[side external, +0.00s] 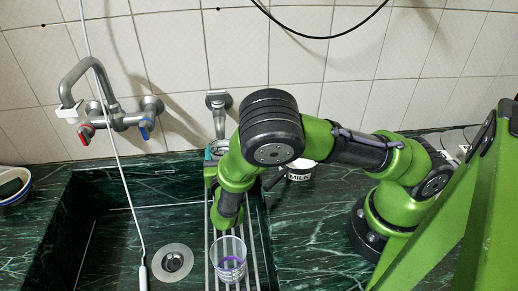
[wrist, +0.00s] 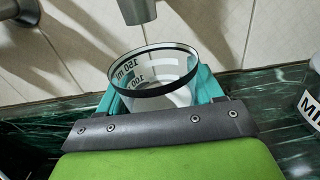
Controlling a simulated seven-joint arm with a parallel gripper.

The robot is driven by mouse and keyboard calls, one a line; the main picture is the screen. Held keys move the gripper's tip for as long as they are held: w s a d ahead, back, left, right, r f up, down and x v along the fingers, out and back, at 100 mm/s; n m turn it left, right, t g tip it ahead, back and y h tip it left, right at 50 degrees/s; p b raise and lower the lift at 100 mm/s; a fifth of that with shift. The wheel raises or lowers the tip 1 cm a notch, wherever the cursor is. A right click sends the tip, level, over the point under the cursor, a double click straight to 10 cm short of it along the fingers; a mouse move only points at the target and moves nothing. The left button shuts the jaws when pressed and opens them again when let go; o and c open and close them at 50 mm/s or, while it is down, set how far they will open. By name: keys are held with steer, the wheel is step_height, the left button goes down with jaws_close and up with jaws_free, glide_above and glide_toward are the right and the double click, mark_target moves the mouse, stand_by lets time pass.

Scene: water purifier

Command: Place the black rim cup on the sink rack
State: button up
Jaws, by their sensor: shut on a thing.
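The black rim cup (wrist: 152,72), clear with 150 ml markings, is held between the teal fingers of my gripper (wrist: 160,88) in the wrist view. Its open top shows, and its base is hidden by my gripper. In the side external view my gripper (side external: 216,150) is at the back of the sink, just below the grey spout (side external: 219,108), and the cup is mostly hidden there. The sink rack (side external: 254,240), metal bars over the sink's right side, runs towards the front, partly under my arm.
A clear cup with purple in it (side external: 229,262) stands on the front of the rack. A MILK cup (side external: 300,171) stands on the counter right of my gripper. The spout (wrist: 137,10) is close beyond the held cup. A mixer tap (side external: 115,118) is at left.

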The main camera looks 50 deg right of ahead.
mark_target(221, 138)
steer(key=shift+f, duration=0.1)
steer(key=o, duration=1.2)
steer(key=shift+o, duration=0.2)
steer(key=v, duration=0.3)
step_height(221, 138, up, 6)
steer(key=shift+r, duration=0.65)
